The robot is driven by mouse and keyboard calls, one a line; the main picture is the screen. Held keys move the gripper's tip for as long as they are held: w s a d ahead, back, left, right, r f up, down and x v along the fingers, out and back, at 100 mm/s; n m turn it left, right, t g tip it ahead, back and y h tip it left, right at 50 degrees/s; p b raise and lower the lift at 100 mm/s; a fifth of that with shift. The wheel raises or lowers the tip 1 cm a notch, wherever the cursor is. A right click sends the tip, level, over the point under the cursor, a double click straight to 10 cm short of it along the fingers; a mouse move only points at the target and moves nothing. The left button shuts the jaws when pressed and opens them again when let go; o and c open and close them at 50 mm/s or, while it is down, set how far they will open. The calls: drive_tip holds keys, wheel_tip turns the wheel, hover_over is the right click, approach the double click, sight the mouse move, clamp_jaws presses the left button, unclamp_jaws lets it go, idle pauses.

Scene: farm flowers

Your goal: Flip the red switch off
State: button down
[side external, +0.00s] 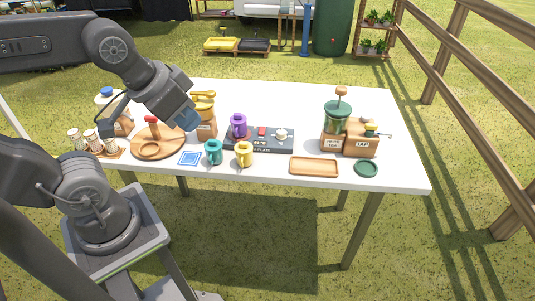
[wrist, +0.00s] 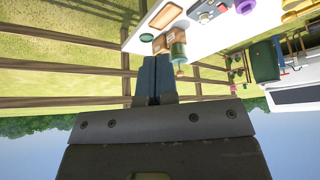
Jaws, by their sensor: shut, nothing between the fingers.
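A dark box (side external: 268,146) with light lettering on its front lies near the middle of the white table. A small red piece (side external: 262,131), which looks like the switch, sits on its top; its on or off position is too small to tell. In the wrist view, which is upside down, the red piece (wrist: 204,17) shows on the dark box (wrist: 213,13) at the top edge. My gripper (side external: 187,119) is above the table's left part, left of the box and apart from it. Its blue fingers (wrist: 155,77) are shut together and empty.
A purple mug (side external: 239,126) stands at the box's left end. A teal mug (side external: 213,152) and a yellow mug (side external: 244,154) stand in front. A wooden stand with a red top (side external: 151,121) is at left. A green-topped grinder (side external: 337,122) is at right.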

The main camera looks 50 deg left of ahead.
drive_tip(key=n+g+y, duration=0.1)
drive_tip(key=n+g, duration=0.3)
drive_tip(key=n, duration=2.3)
hover_over(261, 128)
drive_tip(key=s+d, duration=0.2)
wheel_tip(261, 128, down, 14)
drive_tip(key=shift+w+a, duration=0.15)
drive_tip(key=shift+w, duration=0.05)
drive_tip(key=f, duration=0.4)
drive_tip(key=w+a+f, duration=0.1)
drive_tip(key=f, duration=0.9)
drive_tip(key=shift+w+a, duration=0.25)
